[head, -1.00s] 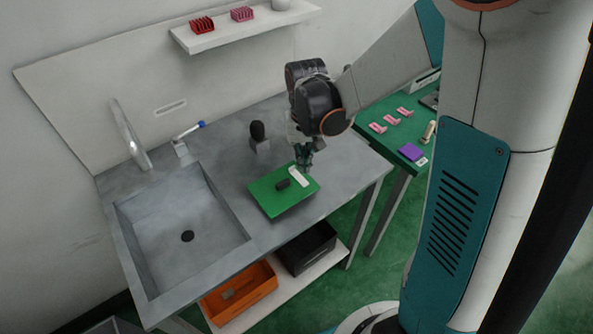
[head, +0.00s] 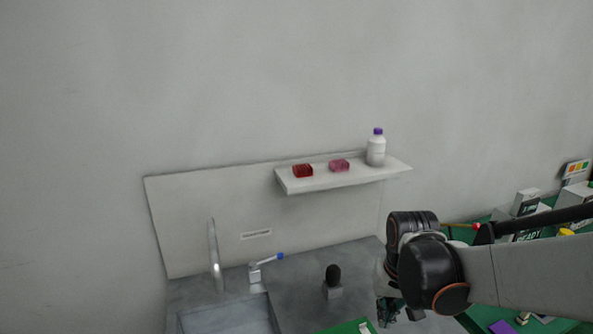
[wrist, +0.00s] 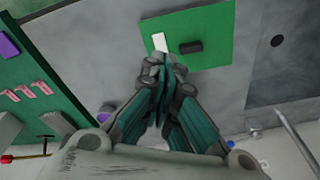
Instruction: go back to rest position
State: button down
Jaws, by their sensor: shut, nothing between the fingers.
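My gripper (wrist: 166,85) is shut and empty in the wrist view, its fingertips together above the counter near the edge of a green board (wrist: 215,25). A white piece (wrist: 160,42) and a dark block (wrist: 191,47) lie on that board, close to the fingertips. In the head view my gripper (head: 388,315) is low at the right, partly cut off by the dark wrist joint. Only a corner of the green board (head: 345,328) shows there, at the bottom edge.
A wall shelf (head: 345,181) holds two racks and a bottle. A green table with boxes is at right.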

jog(key=s+r+n+t, duration=0.1)
jog(key=s+r+t, duration=0.4)
jog(key=s+r, duration=0.4)
jog(key=shift+s+n+t, duration=0.3)
jog(key=shift+s+n, duration=0.1)
jog(key=shift+s, duration=1.25)
